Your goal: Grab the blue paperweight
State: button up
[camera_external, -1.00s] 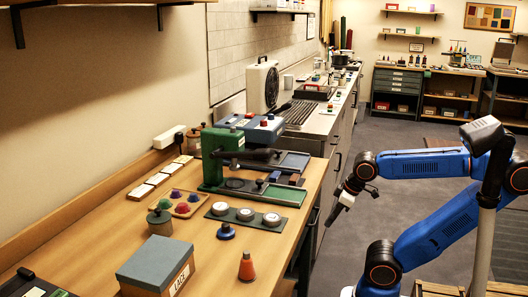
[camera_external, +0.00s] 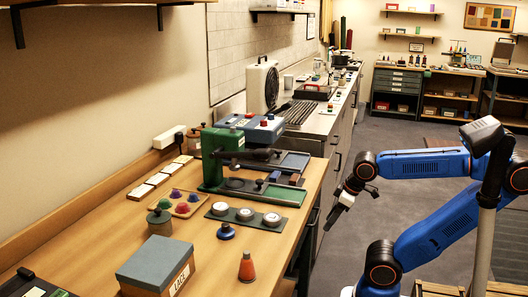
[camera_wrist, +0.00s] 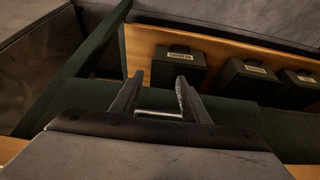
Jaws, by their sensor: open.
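The blue paperweight (camera_external: 226,231) stands upright on the wooden table, a round base with a small knob on top, between the tray of white round pieces and the grey-lidded box. My gripper (camera_external: 334,222) hangs off the right side of the table, well apart from the paperweight, with its fingers pointing down. In the wrist view my gripper (camera_wrist: 161,82) has its two fingers apart with nothing between them. The paperweight does not show in the wrist view.
The wrist view shows a wooden shelf with dark labelled boxes (camera_wrist: 178,68).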

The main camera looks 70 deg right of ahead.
notch_tip(320, 180, up, 40)
jog(key=m+g+y, duration=0.1)
jog(key=m+g, duration=0.4)
jog(key=m, duration=0.9)
send_over(225, 224)
jog(key=d, duration=0.1)
notch_tip(225, 224, down, 17)
jog(key=shift+s+d+f, duration=0.1)
jog(key=shift+s+d, duration=0.05)
jog(key=shift+a+f, duration=0.2)
jog(key=shift+f, duration=0.75)
jog(key=shift+a+f, duration=0.2)
jog(key=shift+f, duration=0.7)
jog(key=shift+a+f, duration=0.2)
jog(key=shift+f, duration=0.75)
